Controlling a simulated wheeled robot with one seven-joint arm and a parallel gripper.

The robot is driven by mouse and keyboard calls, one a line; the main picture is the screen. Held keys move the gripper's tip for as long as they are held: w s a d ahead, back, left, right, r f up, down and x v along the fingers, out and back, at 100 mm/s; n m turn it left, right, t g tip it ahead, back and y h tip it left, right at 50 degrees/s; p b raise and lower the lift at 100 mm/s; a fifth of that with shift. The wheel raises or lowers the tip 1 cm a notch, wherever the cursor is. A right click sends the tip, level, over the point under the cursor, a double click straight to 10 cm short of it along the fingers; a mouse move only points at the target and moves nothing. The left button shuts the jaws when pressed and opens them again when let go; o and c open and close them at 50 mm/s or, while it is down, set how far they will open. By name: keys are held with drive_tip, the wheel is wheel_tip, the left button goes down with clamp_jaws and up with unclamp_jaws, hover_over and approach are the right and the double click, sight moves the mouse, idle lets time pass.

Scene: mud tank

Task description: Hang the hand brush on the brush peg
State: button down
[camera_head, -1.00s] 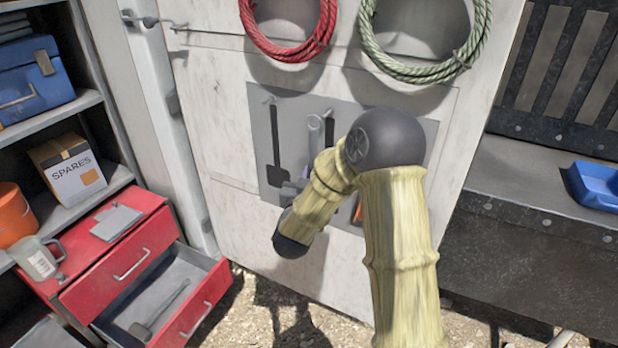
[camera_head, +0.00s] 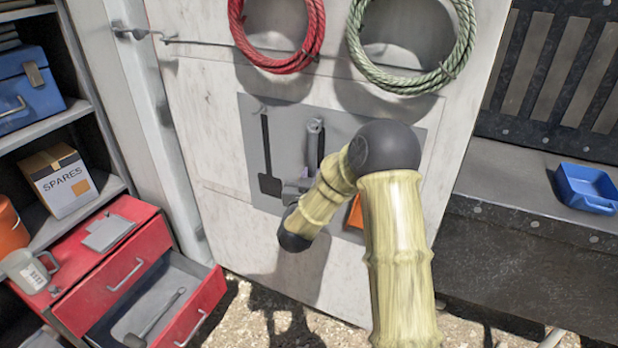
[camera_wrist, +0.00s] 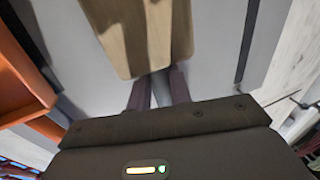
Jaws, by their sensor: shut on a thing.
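In the wrist view my gripper (camera_wrist: 157,92) is shut on the hand brush (camera_wrist: 140,35), whose flat tan wooden part fills the top middle. The brush's bristles do not show there. In the head view my forearm covers most of the gripper and I cannot make out the brush clearly. A grey tool panel (camera_head: 290,120) with dark tool outlines is fixed to the white wall ahead. A small hook (camera_head: 262,108) sits above a black outline at its left. A pale grey upright piece (camera_head: 314,135) shows beside another dark outline; I cannot tell which peg is the brush peg.
A red coil (camera_head: 277,65) and a green coil (camera_head: 408,82) hang above the panel. An orange item (camera_head: 355,214) shows behind my arm. A red cabinet (camera_head: 110,260) with an open drawer stands lower left. A blue tray (camera_head: 588,188) lies on the right bench.

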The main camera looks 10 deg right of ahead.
drive_tip(key=shift+w+d, duration=0.15)
drive_tip(key=shift+w, duration=0.05)
drive_tip(key=shift+w+d+f+b, duration=0.4)
drive_tip(key=shift+w+f+b, duration=0.2)
drive_tip(key=shift+b, duration=0.3)
drive_tip(key=c, duration=1.2)
unclamp_jaws()
drive_tip(key=b+v, duration=0.6)
drive_tip(key=v, duration=1.1)
drive_tip(key=shift+s+b, duration=0.3)
drive_tip(key=shift+b, duration=0.1)
